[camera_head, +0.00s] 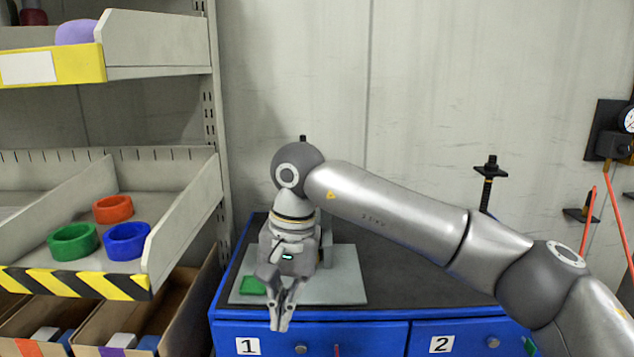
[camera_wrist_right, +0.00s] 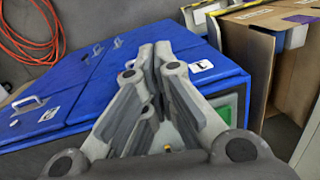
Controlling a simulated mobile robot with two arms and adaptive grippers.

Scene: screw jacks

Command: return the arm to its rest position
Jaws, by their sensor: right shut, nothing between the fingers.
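My right arm reaches in from the right across the head view. Its gripper (camera_head: 279,327) points down in front of the blue cabinet's front edge, above the drawer marked 1. Its fingers are together with nothing between them. The closed fingertips also show in the right wrist view (camera_wrist_right: 154,48), over the blue drawer fronts. A black screw jack (camera_head: 488,182) stands upright at the back of the cabinet top, partly behind my forearm. A dark tip (camera_head: 303,138) shows above my wrist; what is below it is hidden. My left gripper is out of view.
The cabinet top (camera_head: 415,275) is dark and holds a grey plate (camera_head: 345,288) with a green piece (camera_head: 252,286). A shelf at left holds green (camera_head: 73,253), blue (camera_head: 127,253) and red (camera_head: 113,209) rings. A gauge (camera_head: 626,120) is at the right wall.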

